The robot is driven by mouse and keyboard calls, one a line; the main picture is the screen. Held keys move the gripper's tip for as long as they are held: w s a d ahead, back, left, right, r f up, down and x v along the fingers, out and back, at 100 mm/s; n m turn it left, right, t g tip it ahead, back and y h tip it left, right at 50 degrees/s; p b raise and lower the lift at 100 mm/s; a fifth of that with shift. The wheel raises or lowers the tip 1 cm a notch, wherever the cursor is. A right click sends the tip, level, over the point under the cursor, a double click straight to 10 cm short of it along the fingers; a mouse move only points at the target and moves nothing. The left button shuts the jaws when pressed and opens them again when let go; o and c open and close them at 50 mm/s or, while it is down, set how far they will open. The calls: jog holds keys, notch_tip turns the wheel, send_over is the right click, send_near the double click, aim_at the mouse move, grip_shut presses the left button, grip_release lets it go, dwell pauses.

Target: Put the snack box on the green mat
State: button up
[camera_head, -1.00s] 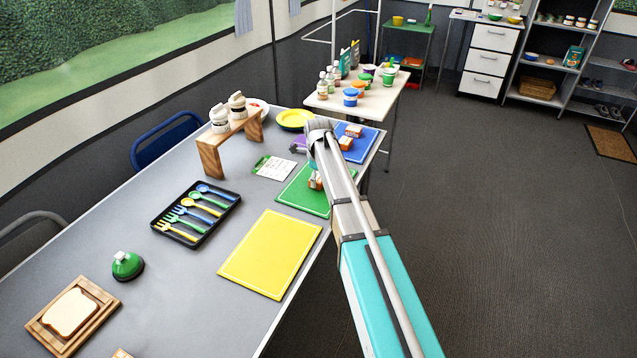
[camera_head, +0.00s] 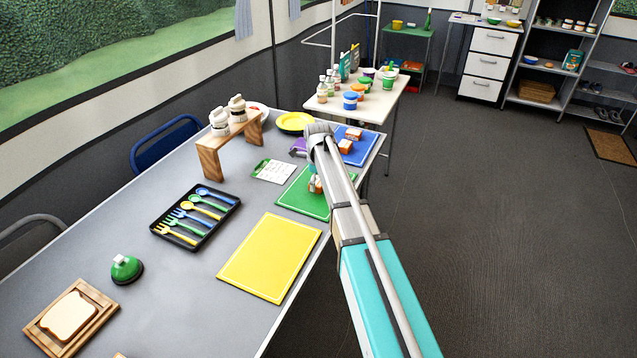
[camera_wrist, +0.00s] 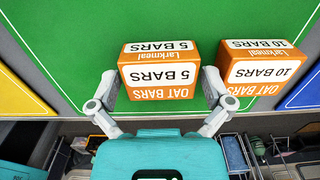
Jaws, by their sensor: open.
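An orange and white oat-bar box marked 5 BARS (camera_wrist: 160,75) is over the green mat (camera_wrist: 75,35) in the wrist view. My gripper (camera_wrist: 160,88) is open, with one finger on each side of this box. A similar box marked 10 BARS (camera_wrist: 262,70) stands just right of the right finger, also over the green. The pictures do not tell which one is the snack box. In the head view the green mat (camera_head: 300,200) is partly covered by my arm, and only a bit of an orange and white box (camera_head: 315,184) shows there.
A blue mat (camera_head: 367,147) with orange and white boxes (camera_head: 353,134) lies beyond the green mat. A yellow mat (camera_head: 269,257) lies nearer. A cutlery tray (camera_head: 170,245), a card (camera_head: 272,171) and a wooden stand (camera_head: 209,160) are to the left.

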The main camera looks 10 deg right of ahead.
aim_at(318, 182)
jog(key=shift+r, duration=0.15)
notch_tip(318, 182, up, 12)
jog(key=p, duration=1.2)
jog(key=shift+s, duration=0.1)
dwell(0.7)
jog(key=s+n, duration=2.5)
jog(key=s, duration=0.4)
notch_tip(318, 182, up, 4)
jog(key=p, duration=0.4)
